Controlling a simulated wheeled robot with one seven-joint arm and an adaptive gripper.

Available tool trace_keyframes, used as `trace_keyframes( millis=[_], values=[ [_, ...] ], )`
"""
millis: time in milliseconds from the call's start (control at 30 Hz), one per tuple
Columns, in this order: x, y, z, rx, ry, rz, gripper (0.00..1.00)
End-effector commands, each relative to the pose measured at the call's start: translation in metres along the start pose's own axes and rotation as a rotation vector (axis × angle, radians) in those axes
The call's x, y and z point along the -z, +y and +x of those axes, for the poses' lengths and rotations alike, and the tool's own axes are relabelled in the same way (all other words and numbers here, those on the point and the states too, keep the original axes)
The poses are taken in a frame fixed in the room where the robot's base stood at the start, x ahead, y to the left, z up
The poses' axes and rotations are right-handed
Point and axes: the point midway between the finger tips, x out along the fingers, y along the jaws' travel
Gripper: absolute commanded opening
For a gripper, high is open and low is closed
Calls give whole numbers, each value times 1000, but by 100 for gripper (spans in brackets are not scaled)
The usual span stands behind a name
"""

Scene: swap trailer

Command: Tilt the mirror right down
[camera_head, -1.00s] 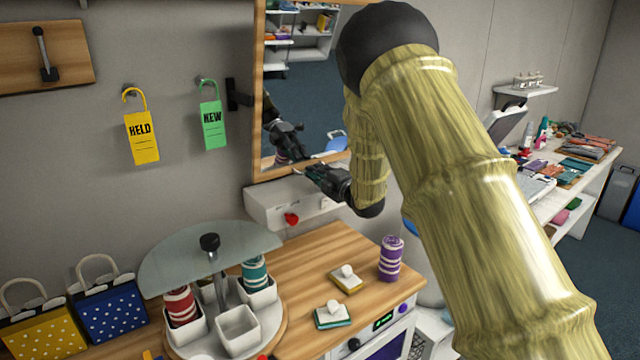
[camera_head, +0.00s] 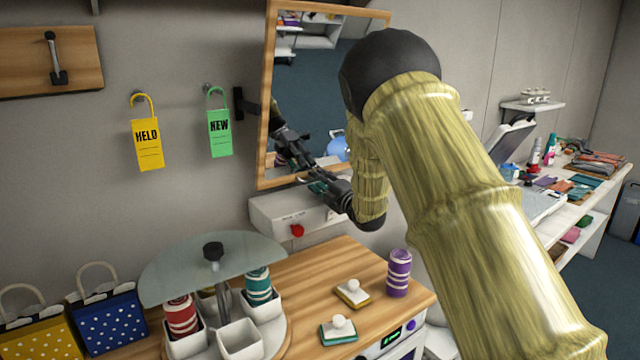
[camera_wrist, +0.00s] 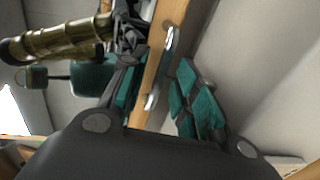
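The mirror (camera_head: 264,120), in a wooden frame, hangs on a dark wall bracket in the upper middle of the head view. It stands tilted, its left edge leaning, and my forearm hides much of its right side. My gripper (camera_head: 318,186) is at the mirror's lower edge. In the wrist view, the two teal-padded fingers of my gripper (camera_wrist: 161,82) are apart, with the wooden mirror frame (camera_wrist: 151,72) and a silver piece on it between them. The left finger looks close to the frame; contact cannot be told. A gap shows beside the right finger.
A white wall box (camera_head: 275,208) with a red knob sits just below the mirror. The wooden counter (camera_head: 310,270) below holds a carousel (camera_head: 225,250) with a glass top, two sponge-like blocks and a purple spool (camera_head: 399,272). Door tags hang left of the mirror.

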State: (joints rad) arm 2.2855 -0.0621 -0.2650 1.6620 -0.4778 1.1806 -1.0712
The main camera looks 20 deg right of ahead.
Motion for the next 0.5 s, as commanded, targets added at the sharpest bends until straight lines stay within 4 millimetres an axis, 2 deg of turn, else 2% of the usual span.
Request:
trace_keyframes(
  millis=[267, 367, 500],
  values=[
    [0, -1, -2, 1, 0, 0, 31],
    [0, -1, -10, 2, -1, 0, 31],
    [0, -1, -30, 3, -1, 1, 31]
  ],
)
